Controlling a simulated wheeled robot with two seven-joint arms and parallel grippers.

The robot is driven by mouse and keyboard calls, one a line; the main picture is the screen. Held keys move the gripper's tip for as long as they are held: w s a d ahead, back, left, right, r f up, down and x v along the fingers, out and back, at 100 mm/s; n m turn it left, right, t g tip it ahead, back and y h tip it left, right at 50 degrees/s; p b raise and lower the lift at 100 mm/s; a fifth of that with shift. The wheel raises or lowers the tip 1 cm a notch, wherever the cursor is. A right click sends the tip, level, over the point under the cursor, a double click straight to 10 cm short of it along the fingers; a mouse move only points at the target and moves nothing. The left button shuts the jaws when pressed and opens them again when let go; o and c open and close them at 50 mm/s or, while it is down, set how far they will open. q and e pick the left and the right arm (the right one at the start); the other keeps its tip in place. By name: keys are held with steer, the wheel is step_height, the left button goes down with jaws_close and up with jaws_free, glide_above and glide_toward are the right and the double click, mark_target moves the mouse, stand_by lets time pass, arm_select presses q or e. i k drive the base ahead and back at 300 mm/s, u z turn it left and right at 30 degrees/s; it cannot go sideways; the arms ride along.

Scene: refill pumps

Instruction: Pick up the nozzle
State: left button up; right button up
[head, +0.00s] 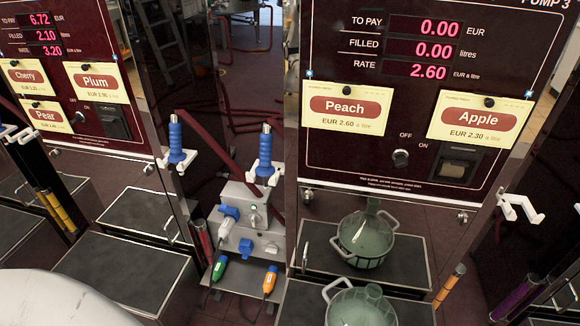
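Two blue-handled nozzles stand upright in white holders between the two pumps. One nozzle (175,138) hangs at the right side of the left pump. The other nozzle (266,150) hangs at the left side of the right pump. Which one the task means cannot be told. Neither gripper shows in the head view. A white rounded part, probably mine, fills the bottom left corner.
The right pump (380,135) shows Peach and Apple cards and zero readings. The left pump (85,135) shows 6.72. Glass jars in wire baskets (368,240) stand below. A socket box (240,215) sits between the pumps. An empty white holder (520,206) is at right.

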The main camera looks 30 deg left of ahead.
mark_target(265, 169)
steer(key=z, duration=1)
steer(key=k, duration=0.65)
steer(key=u, duration=1.2)
